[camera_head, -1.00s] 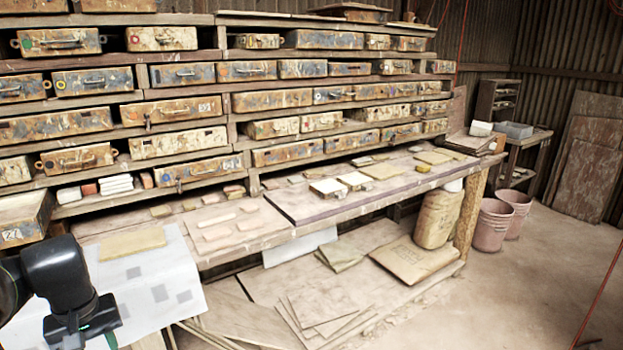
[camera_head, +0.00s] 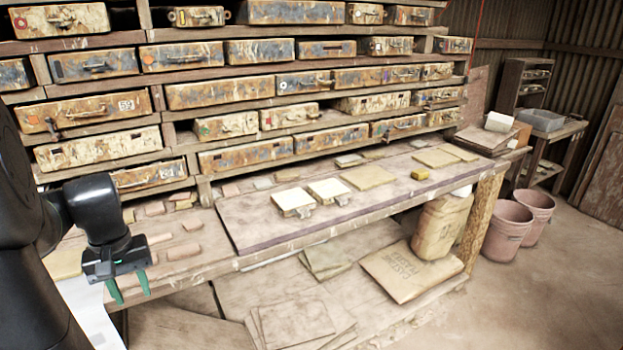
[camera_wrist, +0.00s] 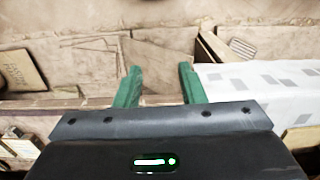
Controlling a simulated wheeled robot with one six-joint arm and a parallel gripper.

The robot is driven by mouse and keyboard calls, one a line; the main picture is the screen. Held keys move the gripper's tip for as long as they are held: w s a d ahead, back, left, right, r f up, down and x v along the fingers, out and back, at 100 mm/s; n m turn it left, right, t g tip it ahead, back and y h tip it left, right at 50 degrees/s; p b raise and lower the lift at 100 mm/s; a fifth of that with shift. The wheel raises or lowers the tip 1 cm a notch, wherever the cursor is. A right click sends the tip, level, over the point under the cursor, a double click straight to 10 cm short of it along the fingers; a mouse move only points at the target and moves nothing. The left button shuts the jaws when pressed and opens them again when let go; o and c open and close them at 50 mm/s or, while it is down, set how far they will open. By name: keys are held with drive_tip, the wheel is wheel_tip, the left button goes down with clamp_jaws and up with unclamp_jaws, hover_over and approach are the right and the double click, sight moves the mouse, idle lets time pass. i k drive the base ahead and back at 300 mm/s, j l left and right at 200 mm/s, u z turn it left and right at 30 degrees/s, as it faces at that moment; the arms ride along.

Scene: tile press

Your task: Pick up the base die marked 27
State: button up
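My gripper (camera_head: 130,290) hangs at the left in the head view, in front of the bench's front edge. Its two green fingers are apart with nothing between them. The wrist view also shows the open fingers (camera_wrist: 159,86) above the bench edge and the floor-level boards. Many worn, stained dies fill the rack behind the bench. One die (camera_head: 97,108) at the left bears a mark that looks like 59, and another (camera_head: 303,83) bears a 9. I cannot make out a die marked 27 in either current view.
The bench (camera_head: 235,222) carries small tiles and two pale blocks with metal fittings (camera_head: 294,203). A yellow block (camera_head: 420,174) lies farther right. The floor at the lower right is clear.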

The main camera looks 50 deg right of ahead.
sight(331, 191)
drive_tip(key=l, duration=1.2)
drive_tip(key=i+l, duration=0.1)
drive_tip(key=l, duration=1.1)
drive_tip(key=i+l, duration=0.1)
drive_tip(key=l, duration=1.1)
drive_tip(key=k+z, duration=0.05)
